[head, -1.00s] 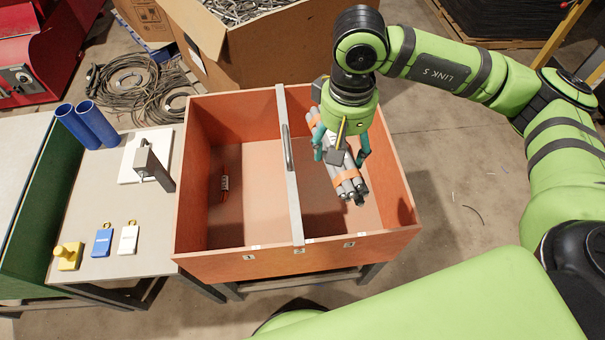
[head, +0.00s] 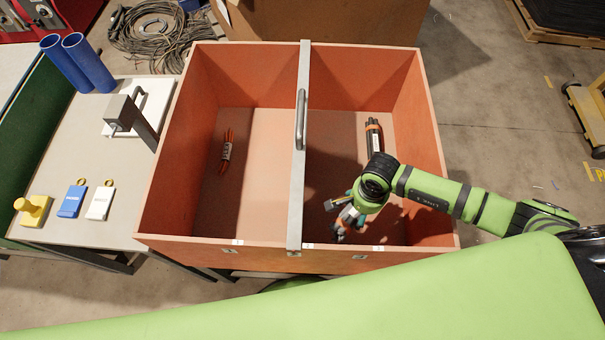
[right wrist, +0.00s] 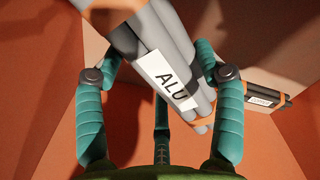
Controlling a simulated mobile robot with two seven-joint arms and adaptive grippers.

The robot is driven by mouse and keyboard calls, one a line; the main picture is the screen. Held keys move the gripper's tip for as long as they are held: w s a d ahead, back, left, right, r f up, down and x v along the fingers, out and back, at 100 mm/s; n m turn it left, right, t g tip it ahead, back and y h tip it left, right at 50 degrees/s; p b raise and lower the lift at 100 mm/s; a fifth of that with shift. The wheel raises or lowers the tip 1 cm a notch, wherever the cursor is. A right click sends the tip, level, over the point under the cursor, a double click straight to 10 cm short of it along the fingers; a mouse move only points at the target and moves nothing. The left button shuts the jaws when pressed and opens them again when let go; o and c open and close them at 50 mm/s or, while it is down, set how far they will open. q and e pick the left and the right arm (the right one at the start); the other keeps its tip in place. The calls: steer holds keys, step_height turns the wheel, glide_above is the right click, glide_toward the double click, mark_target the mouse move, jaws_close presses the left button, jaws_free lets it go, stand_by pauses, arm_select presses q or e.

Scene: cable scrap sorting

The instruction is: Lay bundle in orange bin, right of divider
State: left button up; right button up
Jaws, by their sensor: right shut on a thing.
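The orange bin (head: 215,248) stands in the middle of the head view, split by a grey divider (head: 300,200) with a handle. My right gripper (head: 347,215) is low inside the compartment right of the divider, near its front wall. In the right wrist view, its teal fingers are shut on a grey bundle (right wrist: 188,52) with orange bands and a white "ALU" label. My arm hides much of this bundle in the head view. I cannot tell whether it touches the floor. My left gripper is not in view.
A dark banded bundle (head: 373,138) lies towards the back of the right compartment; it also shows in the right wrist view (right wrist: 275,98). A reddish bundle (head: 226,150) lies in the left compartment. A side table (head: 110,150) holds blue tubes, tags and a yellow-handled thing.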

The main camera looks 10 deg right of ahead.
steer(key=shift+s+d+f+m, duration=0.25)
steer(key=shift+s+f+m, duration=0.15)
steer(key=shift+f, duration=0.2)
steer(key=shift+s+d+f, duration=0.1)
steer(key=shift+f, duration=0.2)
step_height(320, 180, down, 5)
steer(key=shift+f+b, duration=0.5)
steer(key=shift+f, duration=1.9)
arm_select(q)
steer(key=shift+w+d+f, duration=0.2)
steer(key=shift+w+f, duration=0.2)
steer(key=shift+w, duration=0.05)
